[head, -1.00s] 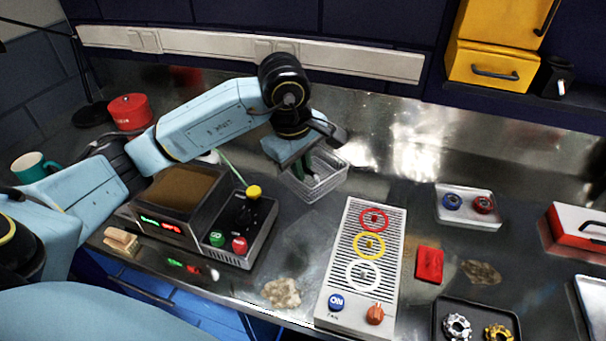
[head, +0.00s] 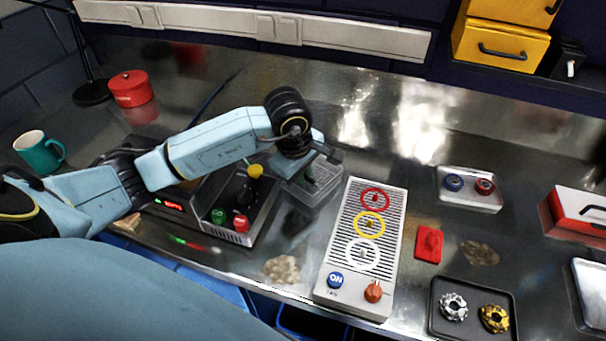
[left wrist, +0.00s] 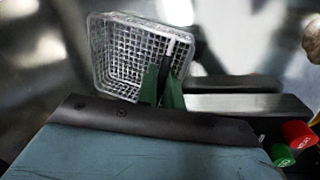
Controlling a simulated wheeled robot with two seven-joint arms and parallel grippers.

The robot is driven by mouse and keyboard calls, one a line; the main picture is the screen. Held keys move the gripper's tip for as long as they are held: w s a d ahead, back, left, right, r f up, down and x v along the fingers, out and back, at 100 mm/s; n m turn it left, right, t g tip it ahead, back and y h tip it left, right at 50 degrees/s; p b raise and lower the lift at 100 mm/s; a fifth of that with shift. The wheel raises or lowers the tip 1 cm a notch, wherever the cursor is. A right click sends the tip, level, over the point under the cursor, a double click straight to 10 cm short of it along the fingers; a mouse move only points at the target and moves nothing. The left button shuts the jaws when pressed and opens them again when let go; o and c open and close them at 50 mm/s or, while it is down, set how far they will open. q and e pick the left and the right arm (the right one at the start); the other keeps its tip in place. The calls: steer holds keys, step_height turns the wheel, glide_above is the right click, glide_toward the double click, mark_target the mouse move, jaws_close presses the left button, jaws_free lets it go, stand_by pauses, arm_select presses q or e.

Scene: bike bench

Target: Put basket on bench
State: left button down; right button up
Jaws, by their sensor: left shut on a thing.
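The basket (head: 322,194) is a small grey wire-mesh tray beside the far left corner of the slatted panel in the head view. My left gripper (head: 309,172) reaches over it from above and is shut on its wall. In the left wrist view the basket (left wrist: 112,62) shows its open mesh inside, with the green fingers (left wrist: 163,86) at its near right side. A dark patch lies on the bench (head: 385,140) under the basket; I cannot tell for sure whether the two touch. My right gripper is not in view.
The control box (head: 262,222) with a yellow-topped lever stands just left of the basket. The slatted panel (head: 345,262) with coloured rings is to its right. A red pot (head: 131,88) and teal mug (head: 40,152) stand at left.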

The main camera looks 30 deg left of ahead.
arm_select(q)
steer(key=c, duration=1.5)
jaws_free()
steer(key=shift+c, duration=0.2)
steer(key=v, duration=1.2)
steer(key=shift+w, duration=0.1)
